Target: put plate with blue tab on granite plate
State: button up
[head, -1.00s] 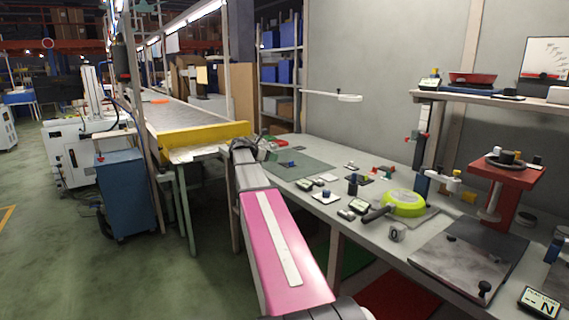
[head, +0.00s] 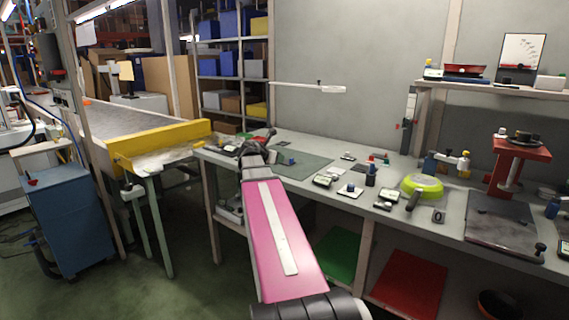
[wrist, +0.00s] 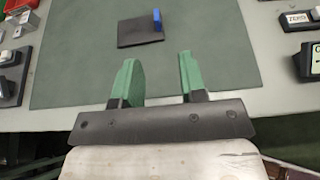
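The plate with the blue tab is a small dark square plate (wrist: 141,32) with an upright blue tab (wrist: 157,19) at its right edge. It lies flat on a green mat in the wrist view, ahead of my fingers. In the head view its blue tab (head: 291,161) shows small on the mat. The granite plate (head: 500,222) is a dark grey slab at the right end of the bench, far from my gripper. My gripper (wrist: 160,80) is open and empty, its two green fingers apart and short of the plate. In the head view my arm mostly hides it.
The green mat (head: 310,168) is mostly bare. A red stand (head: 521,147) rises behind the granite plate. A yellow-edged conveyor (head: 165,140) and a blue cabinet (head: 68,215) are at left.

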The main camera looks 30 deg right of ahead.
aim_at(289, 164)
jog(key=x, duration=0.5)
jog(key=shift+w+d+f, duration=0.1)
jog(key=shift+w+d, duration=0.1)
jog(key=shift+d, duration=0.1)
jog(key=x, duration=0.5)
jog(key=shift+w+a, duration=0.1)
jog(key=shift+w, duration=0.2)
grip_shut()
